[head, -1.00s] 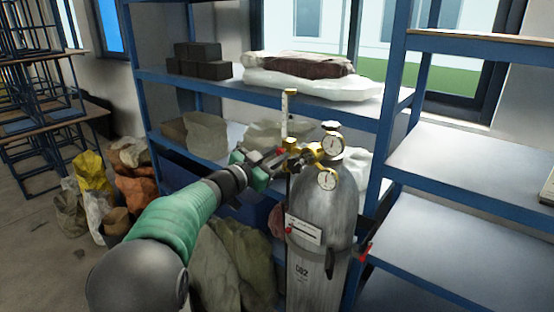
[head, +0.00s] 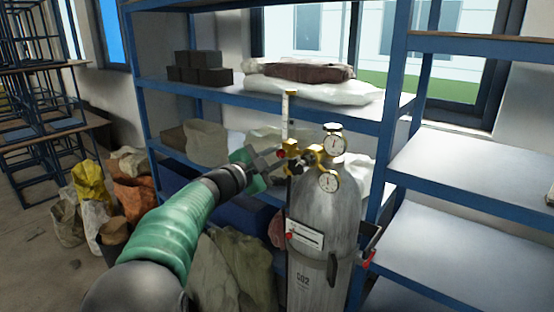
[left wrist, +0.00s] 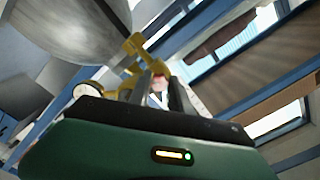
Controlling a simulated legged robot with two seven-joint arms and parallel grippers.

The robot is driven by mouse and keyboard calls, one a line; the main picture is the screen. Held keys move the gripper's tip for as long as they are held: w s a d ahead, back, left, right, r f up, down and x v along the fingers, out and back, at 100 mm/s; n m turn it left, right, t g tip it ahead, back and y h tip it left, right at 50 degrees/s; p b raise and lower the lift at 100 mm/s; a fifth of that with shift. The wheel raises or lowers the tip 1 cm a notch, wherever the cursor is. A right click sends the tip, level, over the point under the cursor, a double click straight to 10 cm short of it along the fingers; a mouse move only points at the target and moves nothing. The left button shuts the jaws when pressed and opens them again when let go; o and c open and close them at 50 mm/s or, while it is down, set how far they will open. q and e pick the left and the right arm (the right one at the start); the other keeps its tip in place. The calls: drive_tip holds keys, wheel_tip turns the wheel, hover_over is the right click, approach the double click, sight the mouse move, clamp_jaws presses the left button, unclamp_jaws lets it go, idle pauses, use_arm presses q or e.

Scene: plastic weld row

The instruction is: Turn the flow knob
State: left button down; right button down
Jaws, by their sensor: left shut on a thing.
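A grey CO2 cylinder (head: 325,215) stands upright in the middle of the head view. A brass regulator (head: 305,158) with two round gauges (head: 333,143) is on its top. A clear upright flow tube (head: 288,115) rises at the regulator's left side. The small red flow knob (head: 281,154) is at the foot of this tube. My left gripper (head: 276,158) reaches in from the left and is shut on the knob. In the left wrist view the knob (left wrist: 158,84) shows pale red between the two fingers (left wrist: 160,92), which partly hide it. My right gripper is not in view.
Blue shelving (head: 270,110) with bags and dark blocks (head: 200,68) stands close behind the cylinder. Empty grey shelves (head: 455,165) are at the right. Several sacks (head: 90,185) lie on the floor at the left. A dark, red-tipped part (head: 369,243) sticks out right of the cylinder.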

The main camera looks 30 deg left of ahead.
use_arm(q)
drive_tip(key=shift+f, duration=0.15)
drive_tip(key=c, duration=1.5)
unclamp_jaws()
drive_tip(key=o, duration=0.3)
drive_tip(key=shift+s, duration=0.1)
drive_tip(key=shift+s, duration=0.3)
drive_tip(key=s+a+b, duration=0.1)
drive_tip(key=s+b, duration=0.2)
drive_tip(key=s, duration=1.3)
drive_tip(key=shift+a, duration=0.15)
